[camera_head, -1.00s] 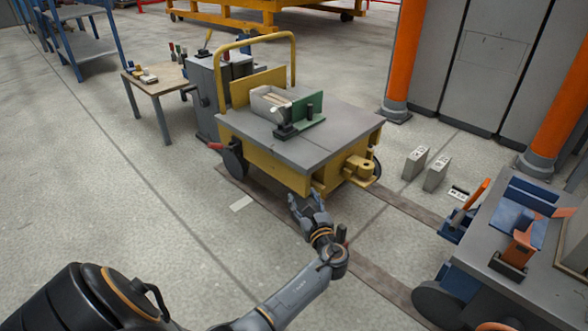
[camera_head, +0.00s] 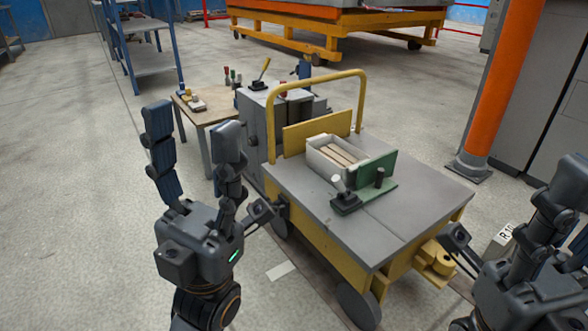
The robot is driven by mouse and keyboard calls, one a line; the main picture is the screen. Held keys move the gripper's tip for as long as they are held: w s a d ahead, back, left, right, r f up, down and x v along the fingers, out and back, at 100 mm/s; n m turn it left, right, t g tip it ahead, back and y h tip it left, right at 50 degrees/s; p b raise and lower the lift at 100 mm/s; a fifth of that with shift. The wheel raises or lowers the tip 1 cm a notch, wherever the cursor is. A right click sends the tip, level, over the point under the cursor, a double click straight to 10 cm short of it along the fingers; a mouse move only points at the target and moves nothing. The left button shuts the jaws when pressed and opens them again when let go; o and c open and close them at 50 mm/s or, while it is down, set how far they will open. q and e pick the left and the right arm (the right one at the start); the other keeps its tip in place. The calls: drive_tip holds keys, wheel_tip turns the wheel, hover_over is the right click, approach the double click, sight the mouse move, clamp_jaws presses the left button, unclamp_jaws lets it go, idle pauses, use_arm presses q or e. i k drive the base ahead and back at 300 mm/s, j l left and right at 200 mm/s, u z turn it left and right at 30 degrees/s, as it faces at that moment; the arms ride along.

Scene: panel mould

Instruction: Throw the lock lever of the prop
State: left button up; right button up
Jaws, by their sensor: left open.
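No part is plainly marked as the prop, and I cannot tell which lever is its lock lever. A small lever with a pale knob (camera_head: 338,183) stands on a dark base on the grey-topped yellow cart (camera_head: 410,205), beside a green bracket (camera_head: 377,172). A yellow-handled lever (camera_head: 261,72) rises from the grey cabinet (camera_head: 251,120) behind the cart. My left gripper (camera_head: 193,125) is open and empty, fingers up, left of the cart and nearer to me. My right gripper (camera_head: 558,205) is at the right edge, partly cut off; its jaw gap is not clear.
A pale box (camera_head: 332,153) with wooden-looking pieces lies on the cart. A small table (camera_head: 207,112) with tools stands left of the cabinet. An orange post (camera_head: 505,85) stands at right. The floor (camera_head: 70,220) at left is clear.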

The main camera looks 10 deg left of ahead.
sight(337, 181)
drive_tip(key=i+j+z, duration=0.1)
drive_tip(key=z, duration=0.35)
drive_tip(key=j+z, duration=0.6)
drive_tip(key=z, duration=0.3)
